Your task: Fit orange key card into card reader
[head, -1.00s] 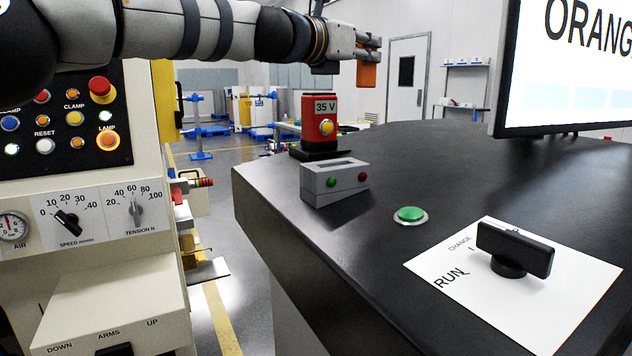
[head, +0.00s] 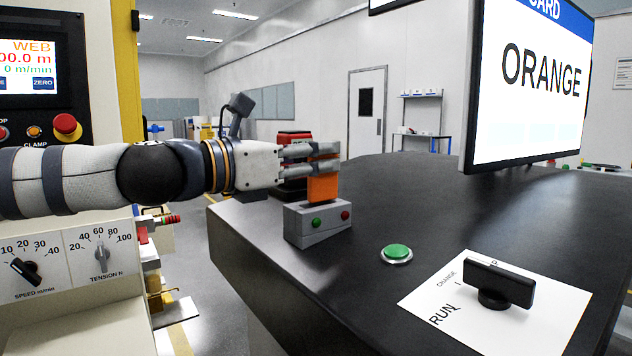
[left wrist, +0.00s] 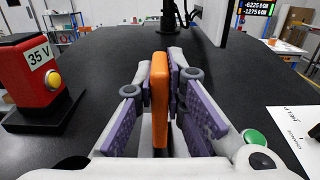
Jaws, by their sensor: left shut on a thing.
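The orange key card (head: 323,189) hangs upright from my left gripper (head: 326,152), which is shut on its upper part. In the left wrist view the card (left wrist: 160,95) is clasped between the purple finger pads of the left gripper (left wrist: 162,75). The card reader (head: 319,229), a grey box with a green and a red button on its front, stands on the dark table just below the card. The card's lower edge meets the reader's top in the picture; I cannot tell whether it is in the slot. The reader does not show in the left wrist view. My right gripper is out of view.
A red 35 V unit (left wrist: 36,80) stands close beside my left gripper. A green button (head: 397,252) and a black rotary switch (head: 497,284) on a white plate lie nearer. A monitor (head: 535,85) reading ORANGE stands at right. The middle of the table (head: 415,205) is clear.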

